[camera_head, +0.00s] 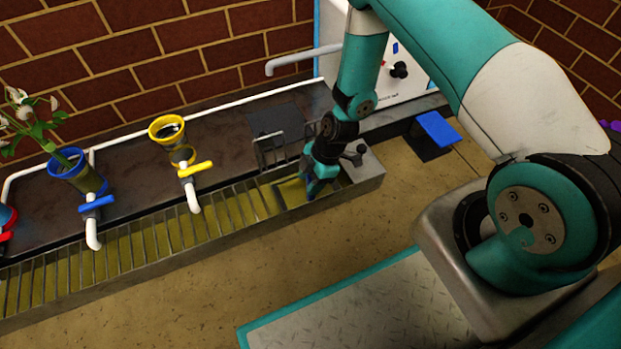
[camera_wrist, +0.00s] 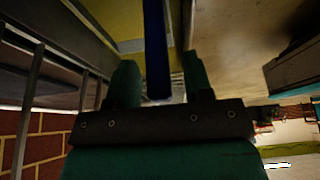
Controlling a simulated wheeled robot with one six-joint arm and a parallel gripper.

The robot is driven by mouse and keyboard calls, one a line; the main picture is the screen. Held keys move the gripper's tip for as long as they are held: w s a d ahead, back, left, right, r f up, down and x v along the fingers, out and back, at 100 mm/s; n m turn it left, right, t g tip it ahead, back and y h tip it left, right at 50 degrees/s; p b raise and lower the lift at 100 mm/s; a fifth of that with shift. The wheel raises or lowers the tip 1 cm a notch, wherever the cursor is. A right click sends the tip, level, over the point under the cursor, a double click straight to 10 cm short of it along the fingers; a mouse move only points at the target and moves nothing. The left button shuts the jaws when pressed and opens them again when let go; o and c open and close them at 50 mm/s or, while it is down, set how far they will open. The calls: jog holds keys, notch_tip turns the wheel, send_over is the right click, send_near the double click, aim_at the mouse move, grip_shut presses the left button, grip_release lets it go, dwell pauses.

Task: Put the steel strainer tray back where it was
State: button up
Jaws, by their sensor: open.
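My gripper (camera_head: 314,190) is low over the right end of the long drain trough (camera_head: 270,227). In the wrist view its two teal fingers (camera_wrist: 160,80) are apart. A dark blue bar (camera_wrist: 155,40) stands between them; whether the fingers touch it, I cannot tell. Just left of my gripper is a grey-rimmed opening (camera_head: 290,193) in the trough with a yellow-green inside. I cannot make out the steel strainer tray for certain; it may be at this opening, partly hidden by my gripper. An upright grey wire rack (camera_head: 268,153) stands behind the opening.
A yellow cup (camera_head: 167,128) and a blue pot (camera_head: 75,172) with a white-flowered plant stand on the dark ledge. Yellow (camera_head: 195,169) and blue (camera_head: 97,204) tap levers stick out over the slatted trough. A blue pad (camera_head: 437,129) lies right. The floor in front is clear.

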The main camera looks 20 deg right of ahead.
jog(key=p+v, duration=0.8)
jog(key=v, duration=0.4)
jog(key=s+a+r+m, duration=0.1)
jog(key=a+r+m, duration=0.15)
jog(key=r, duration=0.95)
jog(key=s+a+r+m, duration=0.15)
jog(key=a+r, duration=0.25)
jog(key=r, duration=0.7)
jog(key=s+a+r+m, duration=0.2)
jog(key=s+r+m, duration=0.5)
jog(key=s+r, duration=0.8)
jog(key=shift+s+a+b, duration=0.3)
jog(key=shift+s, duration=0.25)
jog(key=shift+r, duration=0.15)
